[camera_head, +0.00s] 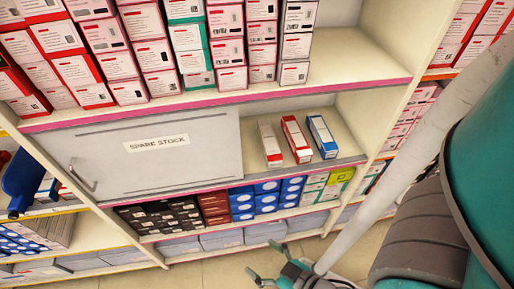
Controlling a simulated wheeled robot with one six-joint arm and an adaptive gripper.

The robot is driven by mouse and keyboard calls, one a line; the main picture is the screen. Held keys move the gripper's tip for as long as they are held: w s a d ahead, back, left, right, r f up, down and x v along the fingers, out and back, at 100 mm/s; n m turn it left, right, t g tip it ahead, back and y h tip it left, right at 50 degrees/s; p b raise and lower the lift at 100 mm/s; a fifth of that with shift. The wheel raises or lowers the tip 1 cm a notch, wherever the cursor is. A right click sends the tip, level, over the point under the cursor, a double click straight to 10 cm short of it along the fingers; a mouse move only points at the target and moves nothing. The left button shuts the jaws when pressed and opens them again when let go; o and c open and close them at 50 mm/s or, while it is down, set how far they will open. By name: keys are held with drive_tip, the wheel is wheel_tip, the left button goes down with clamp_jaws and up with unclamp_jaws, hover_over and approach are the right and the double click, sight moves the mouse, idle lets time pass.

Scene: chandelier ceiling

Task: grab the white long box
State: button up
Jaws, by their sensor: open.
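A long white box (270,143) with a red end lies on a shelf in the open compartment right of the spare stock panel. It is the leftmost of three long boxes lying side by side, with small gaps between them. A red and white box (297,139) is to its right, and a blue and white box (322,137) is right of that. My gripper (264,275) is at the bottom of the view, open and empty, well below the box and apart from it. The lower part of my gripper is cut off by the frame edge.
A grey sliding panel (150,157) marked SPARE STOCK covers the left of that shelf. The shelf above (225,100) overhangs the compartment and holds stacked boxes. Lower shelves hold black, brown and blue boxes. A blue object (22,182) is at the far left. Bare floor (215,273) shows below.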

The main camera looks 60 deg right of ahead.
sight(269, 138)
drive_tip(key=w+d+f+m+g+h, duration=0.3)
drive_tip(key=w+d+m+g, duration=0.1)
drive_tip(key=w+d, duration=0.7)
drive_tip(key=d+r+m+g, duration=0.1)
drive_tip(key=d+r, duration=0.1)
drive_tip(key=d, duration=0.3)
drive_tip(key=s+d+r+m+g, duration=0.1)
drive_tip(key=d+r+g, duration=0.1)
drive_tip(key=d, duration=0.3)
drive_tip(key=s+d+r+m+g, duration=0.1)
drive_tip(key=d+r, duration=0.1)
drive_tip(key=d, duration=0.3)
drive_tip(key=shift+r+m+g+y, duration=0.3)
drive_tip(key=shift+m+g, duration=0.1)
drive_tip(key=w+d, duration=0.2)
drive_tip(key=d, duration=0.1)
drive_tip(key=w+d, duration=0.3)
drive_tip(key=shift+w+d, duration=0.3)
drive_tip(key=w+d, duration=0.2)
drive_tip(key=shift+w+d, duration=0.2)
drive_tip(key=shift+d, duration=0.15)
drive_tip(key=shift+w+d+f, duration=0.15)
drive_tip(key=shift+f, duration=0.6)
drive_tip(key=shift+w+d+f, duration=0.25)
drive_tip(key=shift+d+f, duration=0.05)
drive_tip(key=shift+f, duration=0.3)
